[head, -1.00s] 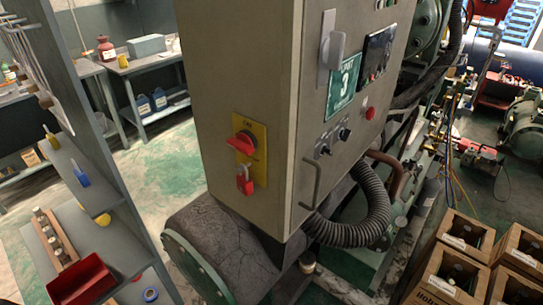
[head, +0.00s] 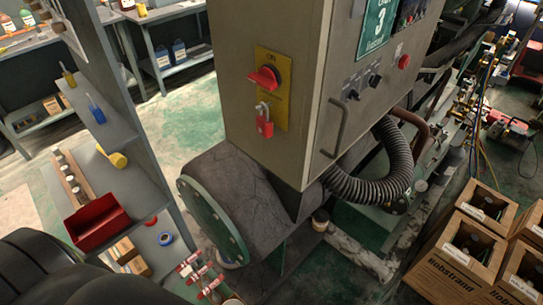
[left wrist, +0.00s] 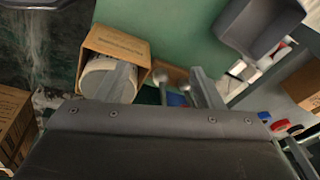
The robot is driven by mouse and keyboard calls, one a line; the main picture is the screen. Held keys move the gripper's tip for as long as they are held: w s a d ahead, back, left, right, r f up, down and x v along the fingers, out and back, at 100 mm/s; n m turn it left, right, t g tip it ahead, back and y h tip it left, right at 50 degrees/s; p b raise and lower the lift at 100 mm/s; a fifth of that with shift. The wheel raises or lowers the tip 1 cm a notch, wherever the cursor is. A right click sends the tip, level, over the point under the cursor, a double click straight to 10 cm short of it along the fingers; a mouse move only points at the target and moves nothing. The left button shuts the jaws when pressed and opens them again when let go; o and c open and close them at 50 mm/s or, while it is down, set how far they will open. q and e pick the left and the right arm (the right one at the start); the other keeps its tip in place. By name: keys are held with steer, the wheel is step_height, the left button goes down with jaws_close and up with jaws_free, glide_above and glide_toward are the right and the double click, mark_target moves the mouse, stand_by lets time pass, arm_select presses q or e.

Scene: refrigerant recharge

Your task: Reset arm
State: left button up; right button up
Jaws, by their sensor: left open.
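My left gripper (left wrist: 165,85) shows in the left wrist view with its two fingers spread apart and nothing between them. One finger overlaps a white round container in an open cardboard box (left wrist: 122,43); I cannot tell whether they touch. In the head view a dark rounded part of my left arm fills the lower left corner, and its gripper is not clearly seen there. The beige control cabinet (head: 240,115) stands in the middle, with a red rotary switch (head: 264,77) on a yellow plate and a red padlock (head: 264,122) below it. My right gripper is not in view.
A grey shelf unit (head: 135,160) at left holds a red bin (head: 97,222) and small items. Open cardboard boxes (head: 470,245) stand at lower right. A ribbed hose (head: 375,190) bulges from the cabinet. Green floor (head: 180,120) is clear behind the shelf.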

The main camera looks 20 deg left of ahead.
arm_select(q)
steer(key=shift+g, duration=0.4)
steer(key=s+f, duration=0.3)
steer(key=s+f+b, duration=0.1)
steer(key=s+f, duration=0.2)
steer(key=s+d+f, duration=0.1)
steer(key=s+f, duration=0.2)
steer(key=shift+s+f+b, duration=0.25)
steer(key=shift+s+b, duration=0.1)
steer(key=shift+b, duration=0.05)
steer(key=shift+s+f, duration=0.15)
steer(key=shift+s, duration=0.2)
steer(key=shift+c, duration=0.2)
stand_by(0.9)
